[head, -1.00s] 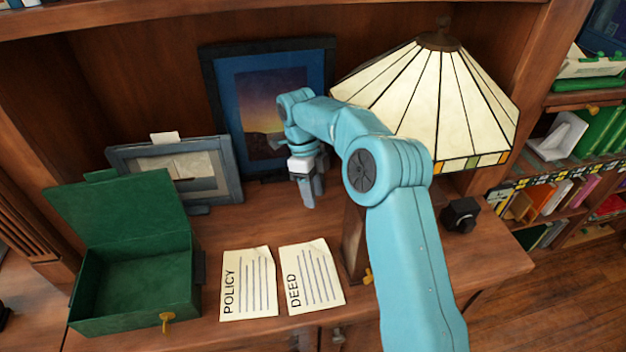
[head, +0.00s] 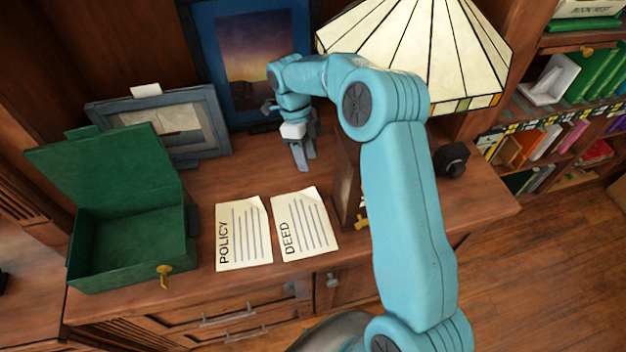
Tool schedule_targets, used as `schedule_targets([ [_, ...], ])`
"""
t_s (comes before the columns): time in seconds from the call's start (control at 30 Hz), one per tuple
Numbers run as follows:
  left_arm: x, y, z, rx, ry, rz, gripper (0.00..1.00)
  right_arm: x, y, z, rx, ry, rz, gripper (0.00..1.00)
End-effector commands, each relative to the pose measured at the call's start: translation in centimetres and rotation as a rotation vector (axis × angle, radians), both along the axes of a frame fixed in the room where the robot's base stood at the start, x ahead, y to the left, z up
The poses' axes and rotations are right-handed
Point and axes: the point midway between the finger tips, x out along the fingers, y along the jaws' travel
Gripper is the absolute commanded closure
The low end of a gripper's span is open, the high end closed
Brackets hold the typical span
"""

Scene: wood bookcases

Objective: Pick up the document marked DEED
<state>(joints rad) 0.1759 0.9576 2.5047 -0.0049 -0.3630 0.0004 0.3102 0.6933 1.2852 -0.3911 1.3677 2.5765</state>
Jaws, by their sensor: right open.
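The DEED document (head: 306,224) is a cream sheet with dark lines, lying flat on the wooden top near its front edge. The POLICY document (head: 244,234) lies just to its left, close beside it. My right gripper (head: 303,162) is above the wooden top, behind the DEED sheet, with its fingers pointing down. It is open and holds nothing. It is apart from both sheets. My left gripper is not in the view.
An open green box (head: 125,245) with a key stands at the left. Framed pictures (head: 172,128) lean at the back. A stained-glass lamp (head: 425,50) stands at the right, its base partly hidden by my arm. A small black object (head: 452,158) sits right of my arm.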

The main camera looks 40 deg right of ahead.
Motion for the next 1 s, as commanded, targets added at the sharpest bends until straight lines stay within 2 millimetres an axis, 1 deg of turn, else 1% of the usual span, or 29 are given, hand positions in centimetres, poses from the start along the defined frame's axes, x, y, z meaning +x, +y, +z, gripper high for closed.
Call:
schedule_targets([
  [0.03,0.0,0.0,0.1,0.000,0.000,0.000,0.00,-0.4,0.0,-1.0,0.001,0.004,-0.001,0.58],
  [0.3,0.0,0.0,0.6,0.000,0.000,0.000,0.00,-1.7,0.1,-6.1,0.000,0.004,-0.001,0.58],
  [0.5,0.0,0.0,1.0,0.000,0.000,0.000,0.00,-2.6,0.1,-9.1,0.001,0.003,0.000,0.58],
  [0.7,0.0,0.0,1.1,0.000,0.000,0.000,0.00,-3.0,0.2,-10.5,-0.001,0.001,-0.001,0.58],
  [1.0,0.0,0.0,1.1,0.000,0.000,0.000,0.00,-3.0,0.2,-10.6,-0.001,0.000,-0.001,0.58],
])
